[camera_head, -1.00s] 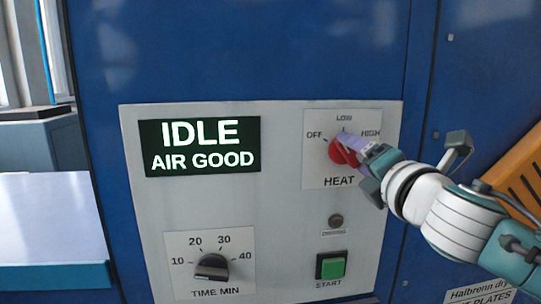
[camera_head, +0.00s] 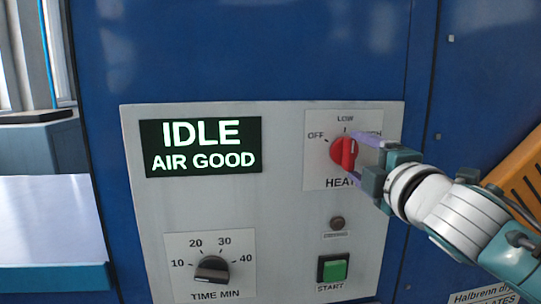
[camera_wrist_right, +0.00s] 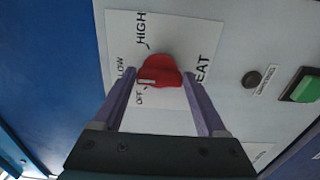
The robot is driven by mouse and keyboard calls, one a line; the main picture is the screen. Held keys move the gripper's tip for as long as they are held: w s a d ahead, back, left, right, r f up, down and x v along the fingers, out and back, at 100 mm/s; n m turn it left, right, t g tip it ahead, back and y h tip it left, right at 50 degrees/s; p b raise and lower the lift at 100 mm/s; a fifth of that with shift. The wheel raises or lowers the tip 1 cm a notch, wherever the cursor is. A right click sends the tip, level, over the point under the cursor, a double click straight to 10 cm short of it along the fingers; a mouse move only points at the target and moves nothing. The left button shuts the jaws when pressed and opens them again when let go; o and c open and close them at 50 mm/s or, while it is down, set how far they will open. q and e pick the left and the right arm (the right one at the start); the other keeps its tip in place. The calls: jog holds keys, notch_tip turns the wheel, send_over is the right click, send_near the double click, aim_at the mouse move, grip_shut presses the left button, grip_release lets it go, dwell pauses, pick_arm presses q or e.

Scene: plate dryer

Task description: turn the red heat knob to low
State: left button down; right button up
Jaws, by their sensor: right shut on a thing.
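The red heat knob (camera_head: 343,153) is on the right of the control panel, below the printed LOW and between OFF and HIGH. It stands about upright in the head view, with its top near the LOW mark. My right gripper (camera_head: 362,158) is shut on it, coming from the right, and covers part of HIGH and HEAT. In the right wrist view the knob (camera_wrist_right: 158,72) sits between the two purple fingers (camera_wrist_right: 160,90), and its white line points left, towards the LOW and OFF side. My left gripper is not in view.
The panel (camera_head: 285,240) also has a display (camera_head: 201,147) reading IDLE, AIR GOOD, a black time knob (camera_head: 212,268), a small round dark button or lamp (camera_head: 337,223) and a green start button (camera_head: 334,269) below the gripper. A pale table (camera_head: 50,225) is at the left.

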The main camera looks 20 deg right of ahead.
dwell(0.4)
jog(key=o, duration=1.3)
jog(key=b+v, duration=0.1)
jog(key=v, duration=0.9)
jog(key=shift+d, duration=0.1)
